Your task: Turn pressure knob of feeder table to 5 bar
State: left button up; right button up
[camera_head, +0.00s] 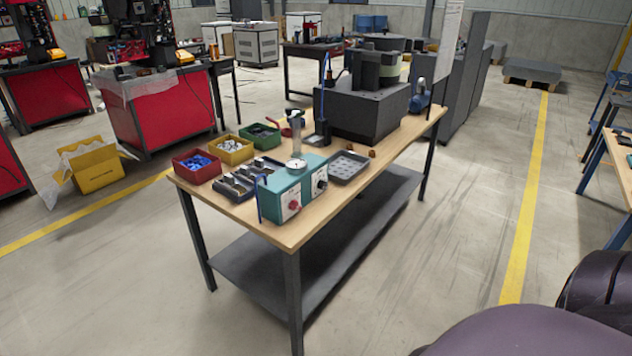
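The feeder table (300,232) stands in the middle of the view, with a wooden top and dark legs. A teal control box (272,194) sits at its near edge. A round white gauge (296,164) is on top of the box; its reading is too small to tell. The front has a red knob (293,206) on a white panel and a black knob (321,184) on another panel to its right. I cannot tell which of them is the pressure knob. Neither of my grippers is in view.
Red (196,166), yellow (232,150) and green (260,136) bins stand left of the box. A grey tray (348,168) lies to its right, and a big dark feeder block (362,108) stands behind. The floor in front of the table is clear.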

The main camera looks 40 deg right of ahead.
aim_at(322, 184)
jog(key=i+l, duration=0.1)
jog(key=l, duration=0.5)
jog(key=i+l+u, duration=0.15)
jog(key=l, duration=1.1)
